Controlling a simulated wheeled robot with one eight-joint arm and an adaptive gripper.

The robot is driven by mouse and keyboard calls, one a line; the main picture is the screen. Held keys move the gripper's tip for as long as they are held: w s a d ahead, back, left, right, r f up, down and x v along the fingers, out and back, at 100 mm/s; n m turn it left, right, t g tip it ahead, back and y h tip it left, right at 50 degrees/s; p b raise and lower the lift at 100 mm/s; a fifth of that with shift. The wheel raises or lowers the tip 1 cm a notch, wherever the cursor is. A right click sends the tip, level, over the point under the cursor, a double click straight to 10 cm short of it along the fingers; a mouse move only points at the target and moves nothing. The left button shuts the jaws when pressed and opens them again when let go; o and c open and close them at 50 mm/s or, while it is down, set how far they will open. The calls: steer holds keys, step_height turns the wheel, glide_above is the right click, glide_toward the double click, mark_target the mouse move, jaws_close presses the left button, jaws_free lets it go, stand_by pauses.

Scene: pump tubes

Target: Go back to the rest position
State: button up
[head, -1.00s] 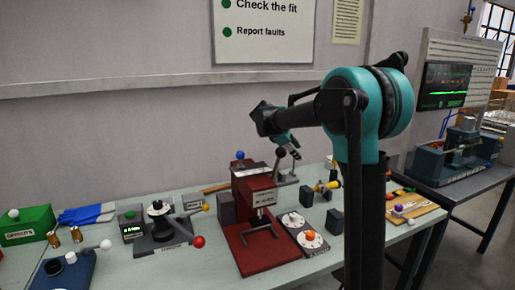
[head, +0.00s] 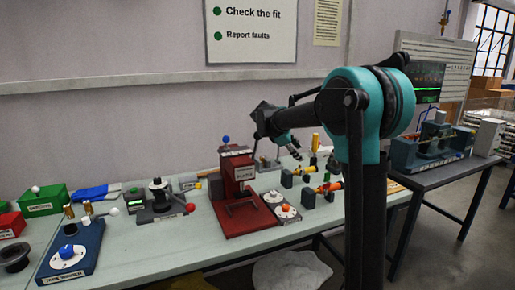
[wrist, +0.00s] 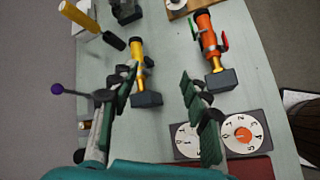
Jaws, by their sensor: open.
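My gripper (head: 299,152) hangs from the folded teal and black arm, above the bench's back right part. In the wrist view its two dark green fingers (wrist: 160,82) are spread apart with nothing between them. Below them in the wrist view lie a yellow tube (wrist: 137,62) and an orange-red tube (wrist: 207,38), each with an end at a dark block. The gripper looks clear of both.
A red press (head: 236,200) stands mid-bench beside a plate with two dials (head: 288,213). A blue fixture (head: 72,255), a green box (head: 45,200) and a lever device (head: 160,205) are at left. A second table (head: 450,170) with a machine stands at right.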

steer(key=s+f+m+y, duration=0.2)
steer(key=s+f+m, duration=0.3)
steer(key=s+f, duration=0.3)
steer(key=s+d+f+m+y, duration=0.1)
steer(key=s+f+m+y, duration=0.2)
steer(key=s, duration=1.4)
steer(key=s+d+f+m+g+y, duration=0.1)
steer(key=s+f+m+y, duration=0.1)
steer(key=s+f+m, duration=0.6)
steer(key=s+f, duration=0.5)
steer(key=f, duration=0.1)
steer(key=shift+s+d, duration=0.2)
steer(key=shift+d, duration=0.05)
